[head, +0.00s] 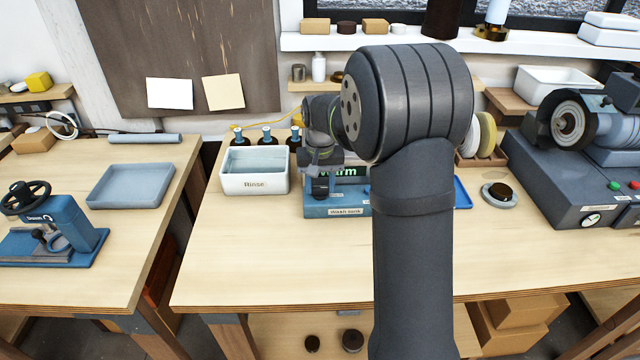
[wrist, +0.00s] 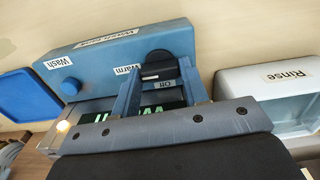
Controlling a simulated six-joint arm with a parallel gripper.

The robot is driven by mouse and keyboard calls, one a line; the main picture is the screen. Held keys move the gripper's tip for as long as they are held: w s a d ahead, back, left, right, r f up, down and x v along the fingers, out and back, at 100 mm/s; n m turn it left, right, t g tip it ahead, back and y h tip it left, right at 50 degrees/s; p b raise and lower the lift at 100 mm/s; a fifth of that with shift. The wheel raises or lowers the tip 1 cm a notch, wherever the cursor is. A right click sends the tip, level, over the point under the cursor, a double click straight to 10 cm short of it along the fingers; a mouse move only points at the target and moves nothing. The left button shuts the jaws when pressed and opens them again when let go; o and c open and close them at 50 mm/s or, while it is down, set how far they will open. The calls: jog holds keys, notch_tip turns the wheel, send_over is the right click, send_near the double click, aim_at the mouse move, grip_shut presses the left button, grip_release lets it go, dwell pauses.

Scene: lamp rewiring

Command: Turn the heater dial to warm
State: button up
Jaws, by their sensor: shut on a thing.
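The blue wash tank unit (head: 337,211) stands on the middle bench, mostly behind my arm in the head view. In the wrist view its blue panel (wrist: 100,58) carries a black heater dial (wrist: 155,58) between "Warm" (wrist: 127,70) and "Off" (wrist: 165,84) labels. My gripper (wrist: 158,78) has its two fingers on either side of the dial and is shut on it. The dial's pointing direction is hard to tell. A dark display (head: 352,171) shows green letters ending in "arm", partly hidden. In the head view my gripper (head: 322,186) is at the tank.
A white Rinse tray (head: 254,184) stands just left of the tank, with several dark bottles (head: 267,137) behind. A round blue button (wrist: 71,86) sits by the "Wash" label. A grinder-like machine (head: 580,150) stands at right. The bench front is clear.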

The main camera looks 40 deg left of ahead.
aim_at(320, 188)
jog(key=shift+m, duration=0.4)
jog(key=o, duration=1)
jog(key=shift+c, duration=0.2)
notch_tip(320, 188, up, 18)
jog(key=shift+f, duration=0.25)
notch_tip(320, 188, down, 17)
jog(key=shift+f, duration=0.2)
